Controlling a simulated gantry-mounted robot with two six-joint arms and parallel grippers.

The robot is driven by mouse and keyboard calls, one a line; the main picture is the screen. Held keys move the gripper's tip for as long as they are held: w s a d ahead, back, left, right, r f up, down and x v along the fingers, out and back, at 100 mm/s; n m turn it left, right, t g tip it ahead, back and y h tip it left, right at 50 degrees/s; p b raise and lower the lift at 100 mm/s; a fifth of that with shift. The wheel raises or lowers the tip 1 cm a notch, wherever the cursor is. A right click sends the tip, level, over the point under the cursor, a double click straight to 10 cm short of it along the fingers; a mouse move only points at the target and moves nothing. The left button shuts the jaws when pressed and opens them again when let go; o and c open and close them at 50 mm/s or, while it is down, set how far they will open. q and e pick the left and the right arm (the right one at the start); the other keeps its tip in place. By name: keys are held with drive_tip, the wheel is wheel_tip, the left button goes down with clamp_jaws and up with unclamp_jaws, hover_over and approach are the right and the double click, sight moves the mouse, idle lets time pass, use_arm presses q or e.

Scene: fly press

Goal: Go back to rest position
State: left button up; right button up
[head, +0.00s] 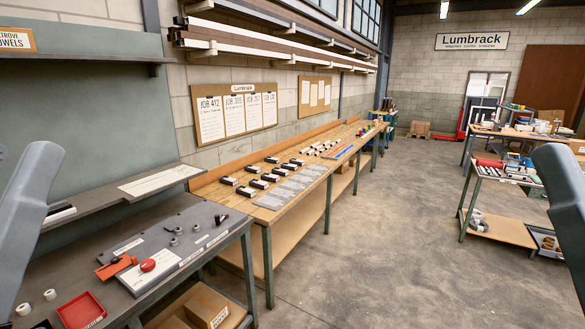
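A grey link of my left arm (32,225) stands at the left edge of the head view. A grey link of my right arm (565,205) stands at the right edge. Both links run out of the picture and neither gripper shows, so I cannot see whether they hold anything. No fly press shows in this view.
A dark bench (190,212) at lower left holds a plate with a red knob (147,265), an orange part (116,266), grey rings and a red tray (81,311). A long wooden bench (225,202) runs along the wall. The concrete floor (375,240) is open at centre.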

use_arm(q)
wheel_tip(320, 180, up, 28)
drive_tip(key=p, duration=2.5)
use_arm(e)
wheel_tip(320, 180, up, 28)
drive_tip(key=shift+r, duration=0.15)
